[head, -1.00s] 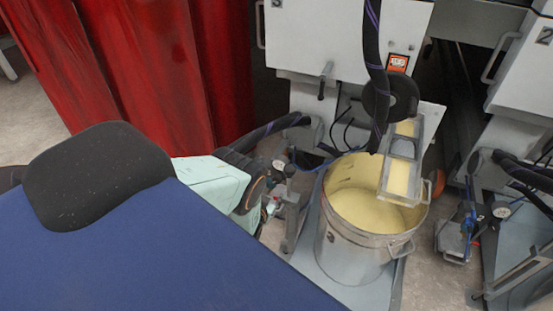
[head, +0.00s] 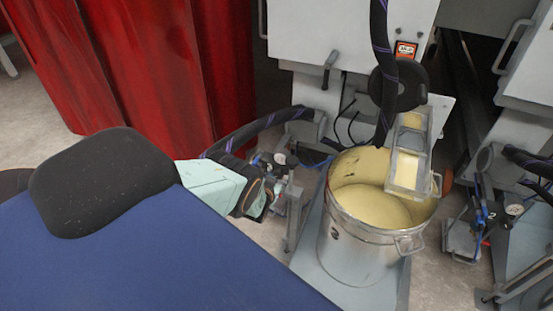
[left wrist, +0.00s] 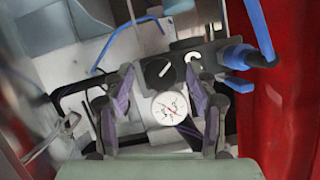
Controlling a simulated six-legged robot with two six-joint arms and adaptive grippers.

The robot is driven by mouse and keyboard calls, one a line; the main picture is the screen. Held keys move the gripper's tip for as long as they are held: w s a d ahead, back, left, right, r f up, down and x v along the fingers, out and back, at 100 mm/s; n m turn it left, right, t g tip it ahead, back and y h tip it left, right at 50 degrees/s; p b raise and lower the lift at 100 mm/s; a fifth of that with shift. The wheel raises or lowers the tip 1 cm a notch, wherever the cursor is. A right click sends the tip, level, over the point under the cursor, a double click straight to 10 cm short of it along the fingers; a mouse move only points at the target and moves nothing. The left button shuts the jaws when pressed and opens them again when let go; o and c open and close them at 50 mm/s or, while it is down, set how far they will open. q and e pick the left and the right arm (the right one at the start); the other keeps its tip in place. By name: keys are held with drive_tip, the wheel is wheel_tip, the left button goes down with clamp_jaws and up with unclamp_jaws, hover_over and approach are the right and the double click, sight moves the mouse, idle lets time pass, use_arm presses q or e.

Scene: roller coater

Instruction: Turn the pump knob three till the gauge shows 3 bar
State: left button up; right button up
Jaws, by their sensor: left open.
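The black round pump knob (left wrist: 163,71) shows in the left wrist view with a slanted white pointer mark. Below it the white round gauge (left wrist: 169,108) faces the camera; its needle is dark and reddish, and its figures are too small to read. My left gripper (left wrist: 160,74) is open, with one finger on each side of the knob and gauge. I cannot tell if the fingertips touch the knob. In the head view my left gripper (head: 264,190) is by the pump, close to the small gauge (head: 279,159), and the knob cannot be made out. My right gripper is not seen.
A steel bucket (head: 352,255) of pale yellow liquid stands right of the pump. A thick black hose (head: 380,70) hangs above it. A red curtain (head: 160,70) is behind on the left. Blue tubing (left wrist: 262,35) runs at the right of the wrist view. Another pump (head: 475,225) stands farther right.

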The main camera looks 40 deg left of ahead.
use_arm(q)
drive_tip(key=shift+w, duration=0.1)
drive_tip(key=c, duration=1.2)
drive_tip(key=shift+o, duration=0.2)
drive_tip(key=shift+w+m+y, duration=0.1)
drive_tip(key=shift+m+y, duration=1.2)
drive_tip(key=shift+m, duration=0.6)
drive_tip(key=o, duration=1.2)
drive_tip(key=shift+c, duration=0.2)
